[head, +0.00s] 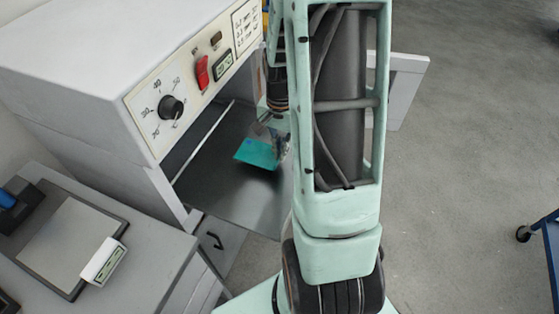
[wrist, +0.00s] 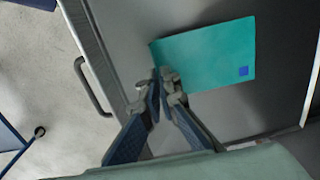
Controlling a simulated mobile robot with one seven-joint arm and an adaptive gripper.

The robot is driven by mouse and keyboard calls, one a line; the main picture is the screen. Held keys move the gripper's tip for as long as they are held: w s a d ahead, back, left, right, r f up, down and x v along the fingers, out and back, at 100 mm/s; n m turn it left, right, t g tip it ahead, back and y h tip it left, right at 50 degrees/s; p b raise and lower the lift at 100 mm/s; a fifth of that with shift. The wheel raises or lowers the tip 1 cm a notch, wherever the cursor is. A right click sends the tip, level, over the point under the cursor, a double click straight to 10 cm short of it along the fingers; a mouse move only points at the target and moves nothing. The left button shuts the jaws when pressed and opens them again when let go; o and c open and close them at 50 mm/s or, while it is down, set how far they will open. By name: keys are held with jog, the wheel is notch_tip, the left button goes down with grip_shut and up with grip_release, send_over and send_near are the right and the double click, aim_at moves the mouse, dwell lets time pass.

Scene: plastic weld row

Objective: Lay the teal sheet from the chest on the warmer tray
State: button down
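The teal sheet (head: 257,153) shows over the dark metal floor of the open chest (head: 90,65). In the wrist view the teal sheet (wrist: 208,55) is flat, with a small blue square near one corner. My gripper (head: 281,140) is at the sheet's right side in the head view, partly hidden by my arm. In the wrist view the tips of my gripper (wrist: 164,75) are close together at the sheet's near-left edge and look shut on it; they hide that corner. The warmer tray (head: 36,284) stands at lower left, its pale plate (head: 68,245) bare.
The chest front has a dial, a red switch and a small display. A light door panel (head: 408,88) stands open behind my arm. A display block (head: 104,262) sits on the warmer's right edge. A blue cart (head: 548,245) stands at far right. Open floor lies between.

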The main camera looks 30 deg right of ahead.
jog(key=shift+w+d+f, duration=0.1)
jog(key=shift+w+f, duration=0.1)
jog(key=shift+f, duration=0.1)
jog(key=shift+w+f+b, duration=0.2)
jog(key=shift+f+b, duration=1.2)
jog(key=shift+f, duration=0.25)
jog(key=shift+f, duration=0.15)
jog(key=c, duration=2.2)
grip_release()
jog(key=shift+d, duration=0.1)
jog(key=shift+o, duration=0.2)
notch_tip(320, 180, up, 12)
jog(key=p, duration=0.2)
